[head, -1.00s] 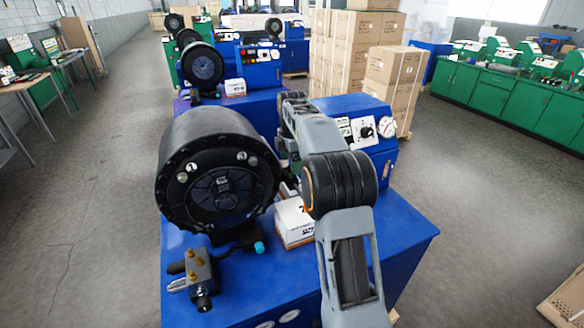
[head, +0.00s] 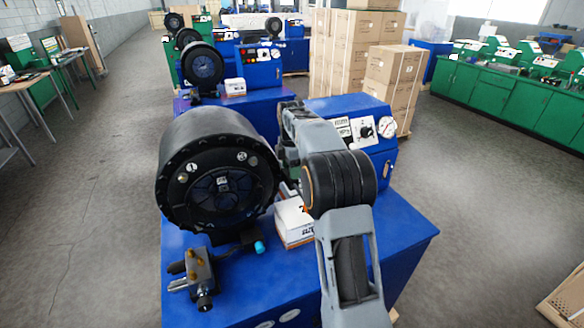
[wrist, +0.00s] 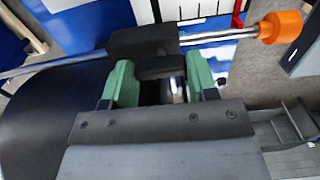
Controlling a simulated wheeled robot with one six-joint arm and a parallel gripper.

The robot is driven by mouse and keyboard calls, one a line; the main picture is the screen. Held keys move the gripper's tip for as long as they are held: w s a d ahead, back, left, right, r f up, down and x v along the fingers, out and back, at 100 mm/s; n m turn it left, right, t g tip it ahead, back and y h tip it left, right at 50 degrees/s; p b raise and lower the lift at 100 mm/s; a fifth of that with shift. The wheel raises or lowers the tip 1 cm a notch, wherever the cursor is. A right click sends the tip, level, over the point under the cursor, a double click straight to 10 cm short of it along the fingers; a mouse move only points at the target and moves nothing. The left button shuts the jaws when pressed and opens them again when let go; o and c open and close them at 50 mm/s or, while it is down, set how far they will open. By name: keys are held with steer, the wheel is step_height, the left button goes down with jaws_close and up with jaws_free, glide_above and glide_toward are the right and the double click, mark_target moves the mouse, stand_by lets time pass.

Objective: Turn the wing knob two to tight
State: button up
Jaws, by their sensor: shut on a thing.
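My gripper (wrist: 160,82) shows in the wrist view with two green fingers. A dark block-like part (wrist: 160,67), which looks like the wing of a knob, sits between the fingertips, and the fingers are shut on it. I cannot read a number on it. Behind it a black block (wrist: 142,40) carries a metal rod with an orange end (wrist: 280,27). In the head view my arm hides most of the gripper and the knob, beside the large black crimper head (head: 218,175).
The crimper stands on a blue bench (head: 395,235). A white box (head: 294,222) and a valve block with brass fittings (head: 198,272) sit on it. A blue control box with a gauge (head: 387,127) is behind my arm. Cartons (head: 345,60) stand farther back.

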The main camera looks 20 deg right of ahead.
steer(key=shift+c, duration=1.4)
steer(key=m, duration=0.5)
steer(key=shift+m, duration=0.4)
steer(key=m, duration=0.5)
steer(key=shift+m, duration=0.7)
steer(key=o, duration=0.9)
steer(key=shift+o, duration=0.2)
